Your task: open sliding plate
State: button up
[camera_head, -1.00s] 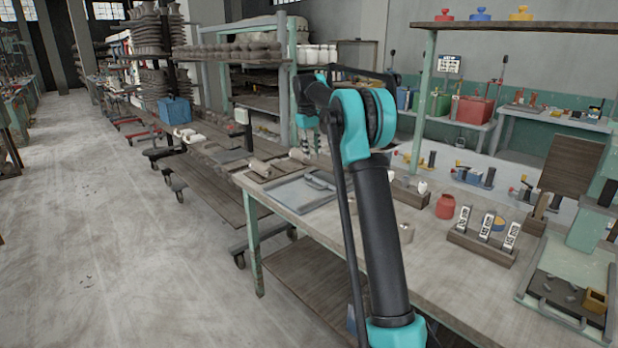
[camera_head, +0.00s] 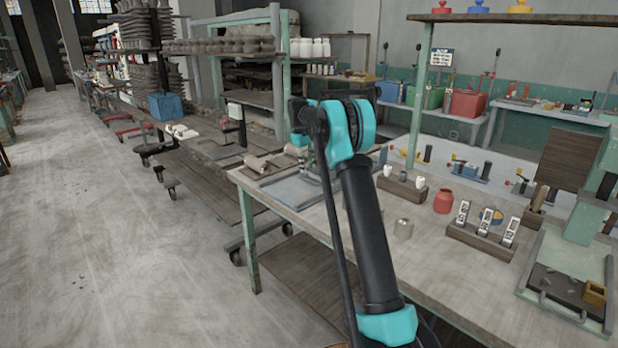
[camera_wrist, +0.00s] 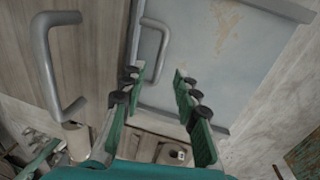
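A flat grey metal plate (camera_wrist: 225,55) with pale worn patches fills the upper right of the wrist view. It has a grey U-shaped handle (camera_wrist: 163,50) near its left edge. In the head view, the plate (camera_head: 290,191) lies on the workbench's left end, partly hidden by my arm. My gripper (camera_wrist: 156,78) is open, with its two green fingers apart. The handle's lower end shows between the fingertips; I cannot tell whether they touch it. The gripper is mostly hidden behind my arm in the head view.
A second grey handle (camera_wrist: 60,70) stands left of the fingers. A framed tray (camera_head: 550,258) lies at the right.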

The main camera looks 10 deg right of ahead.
aim_at(309, 181)
jog(key=f, duration=0.4)
jog(key=d+f, duration=0.1)
jog(key=shift+w+f, duration=0.3)
jog(key=shift+f, duration=0.1)
grip_shut()
